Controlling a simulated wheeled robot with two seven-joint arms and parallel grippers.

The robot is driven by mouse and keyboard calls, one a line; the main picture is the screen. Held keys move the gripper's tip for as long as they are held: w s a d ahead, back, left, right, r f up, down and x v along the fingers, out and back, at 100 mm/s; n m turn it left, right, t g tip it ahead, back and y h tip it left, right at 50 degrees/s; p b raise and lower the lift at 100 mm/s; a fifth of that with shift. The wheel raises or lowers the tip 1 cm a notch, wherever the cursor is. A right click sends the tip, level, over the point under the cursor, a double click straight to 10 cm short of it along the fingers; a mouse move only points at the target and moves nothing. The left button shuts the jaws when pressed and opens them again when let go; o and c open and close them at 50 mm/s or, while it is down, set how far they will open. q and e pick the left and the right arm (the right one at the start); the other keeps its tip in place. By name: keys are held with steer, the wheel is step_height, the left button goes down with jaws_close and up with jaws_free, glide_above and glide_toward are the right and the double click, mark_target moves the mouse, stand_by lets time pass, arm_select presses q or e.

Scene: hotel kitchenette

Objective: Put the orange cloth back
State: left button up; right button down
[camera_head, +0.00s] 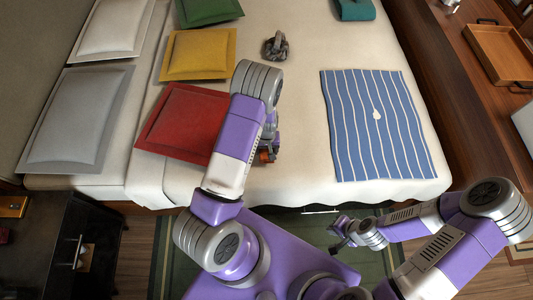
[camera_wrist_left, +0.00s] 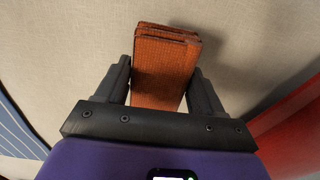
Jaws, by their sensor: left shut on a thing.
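The folded orange cloth (camera_wrist_left: 165,68) is between the two dark fingers of my left gripper (camera_wrist_left: 161,80) in the left wrist view. The fingers are shut on its sides. The pale bed cover is behind it, with a shadow to its right. In the head view only a small part of the orange cloth (camera_head: 265,156) shows beside my left gripper (camera_head: 268,149), right of the red cushion; my arm hides much of this spot. My right gripper (camera_head: 339,234) is low, off the bed's front edge, away from the cloth. Its jaw opening is too small to judge.
The bed (camera_head: 300,110) holds a red cushion (camera_head: 183,122), a yellow cushion (camera_head: 198,54), a green cushion (camera_head: 208,10), a blue striped cloth (camera_head: 378,125), a grey object (camera_head: 276,46) and a teal cloth (camera_head: 355,10). A wooden tray (camera_head: 490,78) is on the right. The bed's middle is clear.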

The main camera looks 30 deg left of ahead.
mark_target(267, 153)
arm_select(q)
steer(key=shift+f+b, duration=0.3)
steer(key=shift+f, duration=1.2)
steer(key=shift+f, duration=0.25)
steer(key=o, duration=1)
steer(key=shift+r, duration=0.1)
steer(key=shift+r, duration=0.15)
